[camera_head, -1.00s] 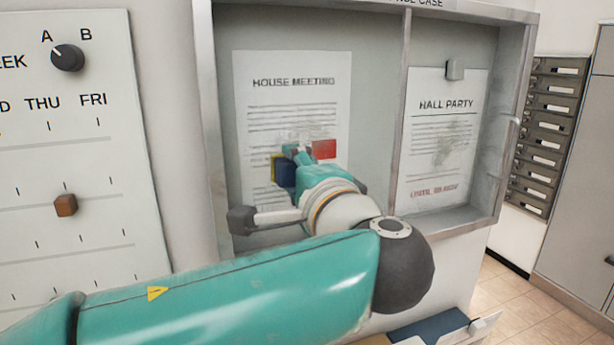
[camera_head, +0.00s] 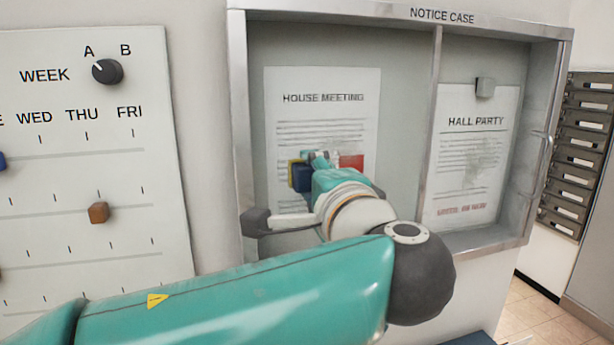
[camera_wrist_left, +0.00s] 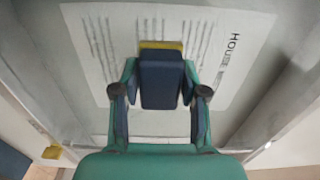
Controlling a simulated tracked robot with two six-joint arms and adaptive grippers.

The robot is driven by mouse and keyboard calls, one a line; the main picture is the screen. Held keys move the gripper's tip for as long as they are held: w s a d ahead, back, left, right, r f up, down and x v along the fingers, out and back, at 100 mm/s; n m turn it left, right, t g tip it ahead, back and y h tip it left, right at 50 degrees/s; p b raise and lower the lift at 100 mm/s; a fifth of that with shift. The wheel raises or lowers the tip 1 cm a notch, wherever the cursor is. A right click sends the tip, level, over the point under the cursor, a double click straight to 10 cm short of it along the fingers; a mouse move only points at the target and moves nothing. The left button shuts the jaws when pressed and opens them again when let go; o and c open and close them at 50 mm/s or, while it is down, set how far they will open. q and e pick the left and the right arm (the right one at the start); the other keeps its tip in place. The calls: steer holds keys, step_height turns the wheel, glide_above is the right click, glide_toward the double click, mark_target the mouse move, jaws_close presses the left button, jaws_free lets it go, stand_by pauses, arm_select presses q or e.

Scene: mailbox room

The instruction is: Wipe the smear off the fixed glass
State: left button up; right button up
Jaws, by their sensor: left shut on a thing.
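My left gripper (camera_head: 318,162) is shut on a dark blue block (camera_head: 301,178) with a yellow pad (camera_head: 291,173). It is in front of the HOUSE MEETING sheet (camera_head: 320,112), in the left part of the notice case (camera_head: 237,130). In the left wrist view the fingers (camera_wrist_left: 161,92) clasp the blue block (camera_wrist_left: 161,82), its yellow pad (camera_wrist_left: 161,45) facing the sheet. I cannot tell whether the pad touches glass. A grey smear (camera_head: 483,160) shows over the HALL PARTY sheet (camera_head: 450,160) in the right part. My arm and gripper hide the lower left sheet. My right gripper is not in view.
A metal post (camera_head: 432,120) divides the case, and a raised frame surrounds it. A small grey block (camera_head: 485,88) sits above the HALL PARTY sheet. A handle (camera_head: 546,160) is on the right edge. A week board (camera_head: 85,150) with knob stands left; mailboxes (camera_head: 580,150) stand right.

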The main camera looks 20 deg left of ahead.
mark_target(344, 159)
arm_select(q)
steer(key=shift+w+d+r+p, duration=0.1)
steer(key=shift+w+d+p, duration=0.7)
steer(key=shift+d, duration=0.45)
steer(key=shift+w+d+f+p, duration=0.1)
steer(key=shift+w+d+p, duration=0.7)
steer(key=shift+d, duration=0.45)
steer(key=shift+w+d+r+p, duration=0.1)
steer(key=shift+w+d+p, duration=0.45)
steer(key=shift+w+d, duration=0.55)
steer(key=shift+s+d+r+p, duration=0.1)
steer(key=shift+d+r+p, duration=0.1)
steer(key=shift+r+p, duration=0.45)
steer(key=shift+s+a+f+b, duration=0.1)
steer(key=shift+s+a+b, duration=0.5)
steer(key=shift+b, duration=0.3)
steer(key=shift+s+a+b, duration=0.2)
steer(key=shift+a+b, duration=0.1)
steer(key=shift+a, duration=0.15)
steer(key=shift+s+a+b, duration=0.2)
steer(key=shift+a+b, duration=0.05)
steer(key=shift+a, duration=0.2)
steer(key=s+a+b, duration=0.2)
steer(key=a, duration=0.1)
steer(key=shift+s+a+b, duration=0.55)
steer(key=shift+a+b, duration=0.2)
steer(key=shift+b, duration=0.05)
steer(key=shift+s+a+b, duration=0.35)
steer(key=shift+s+a, duration=0.1)
steer(key=shift+a, duration=0.15)
